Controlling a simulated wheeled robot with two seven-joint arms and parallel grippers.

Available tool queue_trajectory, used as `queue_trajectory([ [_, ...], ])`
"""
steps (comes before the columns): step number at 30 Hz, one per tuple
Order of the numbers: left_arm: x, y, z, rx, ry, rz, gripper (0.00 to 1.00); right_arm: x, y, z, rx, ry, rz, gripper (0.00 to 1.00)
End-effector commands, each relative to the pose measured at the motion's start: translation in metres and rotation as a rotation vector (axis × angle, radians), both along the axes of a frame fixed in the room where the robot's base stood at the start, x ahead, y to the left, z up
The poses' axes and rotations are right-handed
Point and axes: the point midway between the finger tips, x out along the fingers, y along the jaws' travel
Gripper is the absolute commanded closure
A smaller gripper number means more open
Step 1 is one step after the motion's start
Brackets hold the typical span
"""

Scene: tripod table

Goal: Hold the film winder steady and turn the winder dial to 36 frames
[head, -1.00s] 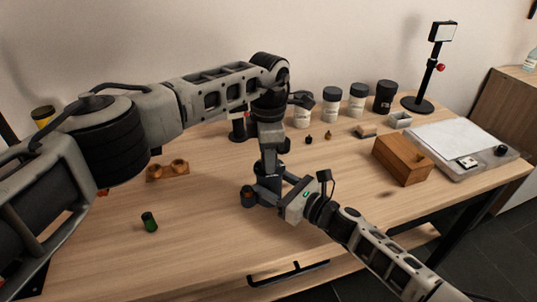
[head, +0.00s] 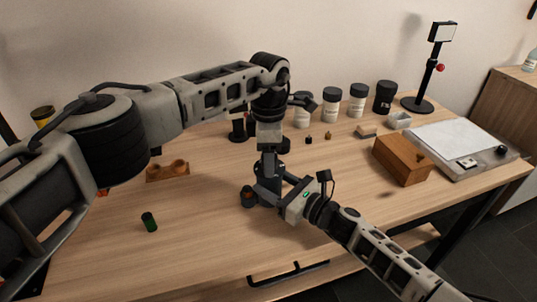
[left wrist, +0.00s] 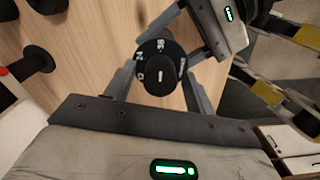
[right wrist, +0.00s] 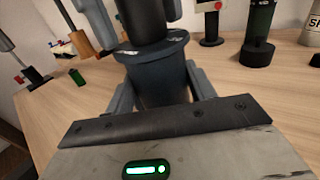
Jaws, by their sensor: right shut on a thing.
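The dark film winder (head: 267,185) stands upright on the table in the head view, partly hidden by both grippers. My right gripper (right wrist: 158,92) is shut on its body from the side. A brown handle (right wrist: 83,43) shows beside the winder in the right wrist view.
A green film canister (head: 149,222) stands at the left, near a wooden holder (head: 167,171). Several dark-lidded bottles (head: 331,104) line the back. A wooden box (head: 402,160) and a light panel (head: 452,148) are at the right.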

Motion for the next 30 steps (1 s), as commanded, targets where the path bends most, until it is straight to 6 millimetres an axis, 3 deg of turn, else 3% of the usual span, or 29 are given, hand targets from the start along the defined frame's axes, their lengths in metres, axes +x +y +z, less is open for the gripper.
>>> queue_trajectory([
  [8,0.000,0.000,0.006,0.000,-0.001,0.001,0.45,0.000,0.000,-0.001,-0.001,0.001,0.000,0.76],
  [21,0.000,0.000,0.091,-0.001,-0.003,0.000,0.45,0.000,0.000,-0.001,-0.001,0.001,0.000,0.76],
  [30,0.000,0.000,0.120,0.000,-0.001,0.000,0.45,0.000,0.000,-0.001,-0.001,0.001,0.000,0.76],
])
